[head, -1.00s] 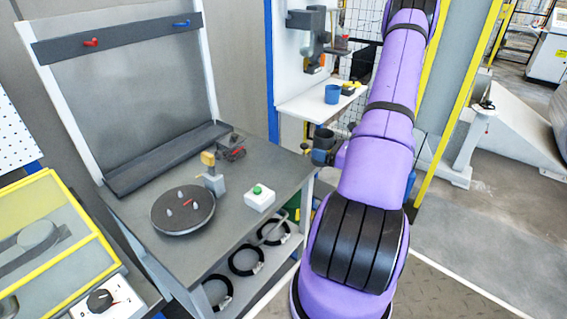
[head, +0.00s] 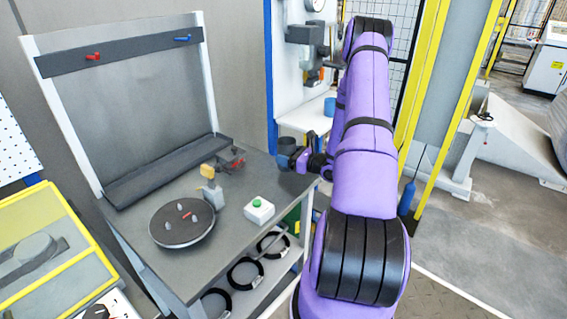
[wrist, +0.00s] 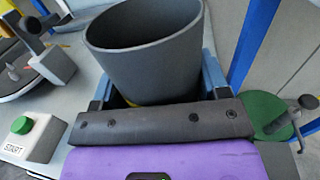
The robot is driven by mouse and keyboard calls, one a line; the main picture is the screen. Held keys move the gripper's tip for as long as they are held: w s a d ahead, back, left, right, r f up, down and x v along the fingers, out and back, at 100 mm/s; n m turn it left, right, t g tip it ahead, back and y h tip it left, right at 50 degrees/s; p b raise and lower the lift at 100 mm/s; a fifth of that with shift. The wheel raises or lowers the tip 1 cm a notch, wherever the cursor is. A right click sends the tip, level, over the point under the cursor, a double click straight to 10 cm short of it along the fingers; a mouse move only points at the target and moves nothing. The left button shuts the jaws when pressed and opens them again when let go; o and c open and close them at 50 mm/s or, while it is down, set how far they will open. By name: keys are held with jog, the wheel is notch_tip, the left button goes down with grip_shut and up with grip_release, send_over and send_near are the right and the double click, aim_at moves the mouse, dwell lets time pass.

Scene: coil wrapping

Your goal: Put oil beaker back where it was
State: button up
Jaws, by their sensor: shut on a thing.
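My gripper (head: 298,161) is shut on a dark grey beaker (wrist: 145,62). In the wrist view the beaker stands between the two blue-grey fingers, open end up and slightly tilted in the picture; its contents cannot be made out. In the head view the beaker (head: 286,161) is small and partly hidden by my gripper, near the back right corner of the grey worktable (head: 236,243). Whether it touches the table cannot be told.
A round dark turntable (head: 181,232), a yellow-topped device (head: 212,187) and a white box with a green button (head: 259,210) stand on the table. Behind, a white shelf (head: 297,119) holds a blue cup (head: 330,107).

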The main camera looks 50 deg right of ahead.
jog(key=shift+x, duration=0.8)
jog(key=shift+f, duration=1.8)
jog(key=shift+f, duration=0.1)
jog(key=o, duration=1.1)
jog(key=shift+d, duration=0.1)
jog(key=shift+c, duration=0.2)
jog(key=shift+s, duration=0.15)
jog(key=v, duration=1.1)
jog(key=shift+s+d, duration=0.15)
jog(key=shift+s, duration=0.2)
